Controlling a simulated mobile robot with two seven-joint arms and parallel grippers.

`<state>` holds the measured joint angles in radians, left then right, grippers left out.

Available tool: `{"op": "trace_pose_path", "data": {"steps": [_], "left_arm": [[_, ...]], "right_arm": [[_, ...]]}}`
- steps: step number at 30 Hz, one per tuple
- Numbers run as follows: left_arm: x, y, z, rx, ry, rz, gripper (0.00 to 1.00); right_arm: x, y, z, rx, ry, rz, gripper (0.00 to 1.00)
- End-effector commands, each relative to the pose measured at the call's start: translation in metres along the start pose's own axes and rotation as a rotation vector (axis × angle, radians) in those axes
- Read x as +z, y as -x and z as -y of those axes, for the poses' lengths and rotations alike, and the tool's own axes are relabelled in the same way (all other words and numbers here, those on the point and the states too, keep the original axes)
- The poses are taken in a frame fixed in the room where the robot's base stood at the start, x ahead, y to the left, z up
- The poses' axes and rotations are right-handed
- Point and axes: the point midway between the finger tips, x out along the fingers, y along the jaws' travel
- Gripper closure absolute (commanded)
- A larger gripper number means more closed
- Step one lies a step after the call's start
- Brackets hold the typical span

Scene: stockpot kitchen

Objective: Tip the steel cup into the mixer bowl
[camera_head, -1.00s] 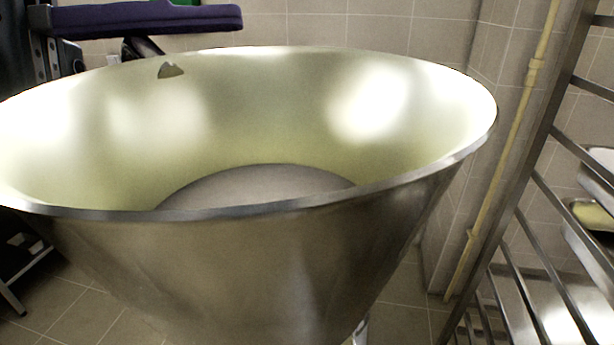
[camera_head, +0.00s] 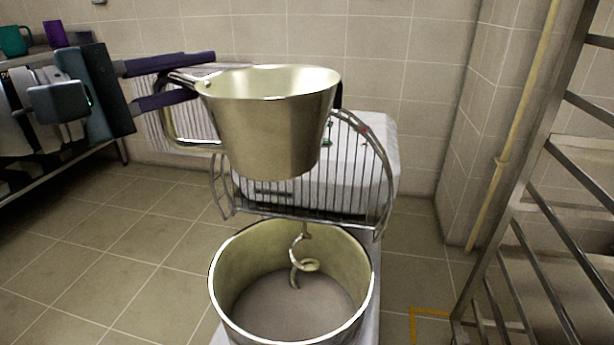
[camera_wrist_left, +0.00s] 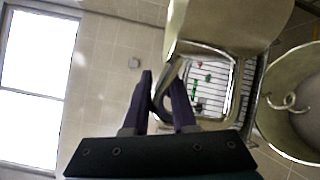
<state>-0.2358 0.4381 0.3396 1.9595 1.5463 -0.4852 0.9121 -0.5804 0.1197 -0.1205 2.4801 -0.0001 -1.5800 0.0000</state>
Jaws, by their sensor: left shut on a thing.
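The steel cup (camera_head: 272,125) hangs in the air in the head view, about upright, with its rim up. My left gripper (camera_head: 207,75) comes from the left and is shut on the cup's looped handle. The purple fingers also show at the handle in the left wrist view (camera_wrist_left: 163,88), with part of the cup (camera_wrist_left: 225,22) at the top. The mixer bowl (camera_head: 225,275) stands below the cup in the picture, apart from it, with a spiral hook (camera_head: 300,267) inside and a grey floor or contents. The cup's inside bottom is hidden. My right gripper is not in view.
The mixer's wire guard (camera_head: 310,200) stands behind the bowl, partly hidden by the cup. A steel rack (camera_head: 520,200) stands at the right. A shelf at the far left holds a teal mug (camera_head: 14,41) and a purple mug (camera_head: 55,34). Tiled floor left of the bowl is clear.

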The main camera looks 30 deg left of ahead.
Motion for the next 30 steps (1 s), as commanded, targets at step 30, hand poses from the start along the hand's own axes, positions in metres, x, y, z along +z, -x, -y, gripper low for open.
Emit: {"op": "trace_pose_path", "data": {"steps": [30], "left_arm": [[-0.181, -0.016, 0.294, 0.152, -0.01, -0.468, 1.0]], "right_arm": [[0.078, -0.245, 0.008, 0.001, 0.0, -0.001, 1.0]]}}
